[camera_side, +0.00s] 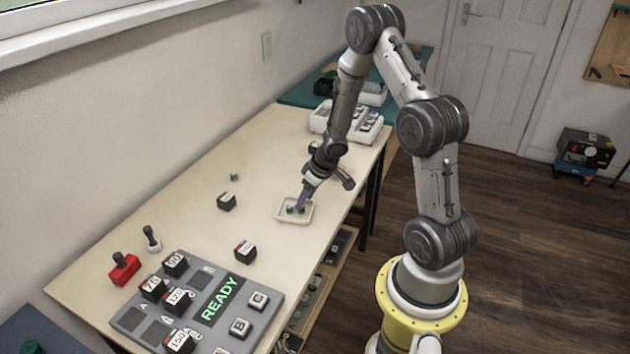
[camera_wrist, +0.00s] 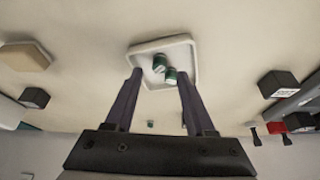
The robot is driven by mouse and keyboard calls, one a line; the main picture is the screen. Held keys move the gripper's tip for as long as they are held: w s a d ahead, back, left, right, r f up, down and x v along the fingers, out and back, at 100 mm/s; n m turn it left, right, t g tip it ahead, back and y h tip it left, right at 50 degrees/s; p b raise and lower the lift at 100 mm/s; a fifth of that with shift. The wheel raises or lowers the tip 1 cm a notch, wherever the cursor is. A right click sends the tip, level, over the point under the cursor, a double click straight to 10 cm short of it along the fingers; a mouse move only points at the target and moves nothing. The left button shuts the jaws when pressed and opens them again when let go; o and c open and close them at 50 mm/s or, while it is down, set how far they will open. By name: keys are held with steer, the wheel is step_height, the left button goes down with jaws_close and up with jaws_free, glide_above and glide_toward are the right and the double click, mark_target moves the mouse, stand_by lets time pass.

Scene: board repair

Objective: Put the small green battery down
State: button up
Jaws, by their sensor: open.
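A small green battery (camera_wrist: 171,76) with a pale end lies in the shallow white tray (camera_wrist: 160,44), close beside a second green battery (camera_wrist: 159,63). In the side view the tray (camera_side: 292,221) is on the bench, with a green battery (camera_side: 291,209) showing at its left. My gripper (camera_side: 302,204) is low over the tray and partly hides what is in it. In the wrist view my gripper (camera_wrist: 158,78) is open, with its purple fingers apart on either side of the batteries. I cannot tell whether a finger touches either one.
Another small green piece (camera_side: 234,177) stands on the bench to the left. Dark cubes (camera_side: 227,201) (camera_side: 245,251) sit left of the tray. A grey panel (camera_side: 222,298) reading READY and a red block (camera_side: 125,268) are at the front. A white rack (camera_side: 374,135) stands behind.

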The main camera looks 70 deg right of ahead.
steer(key=s+a+r+t+h, duration=0.1)
steer(key=s+a+r+h, duration=0.15)
steer(key=r, duration=1.05)
steer(key=s+a+r+t+h, duration=0.1)
steer(key=s+r+h, duration=0.15)
steer(key=r, duration=1.05)
steer(key=s+a+n+y, duration=0.1)
steer(key=s+a+y, duration=0.1)
steer(key=s+a, duration=0.4)
steer(key=s+a+r+y, duration=0.1)
steer(key=s+a+y, duration=0.2)
steer(key=s+a, duration=0.4)
steer(key=a, duration=0.5)
steer(key=shift+s+n+g+y, duration=0.2)
steer(key=shift+n+g+y, duration=0.1)
steer(key=shift+n+g, duration=0.1)
steer(key=shift+r, duration=0.15)
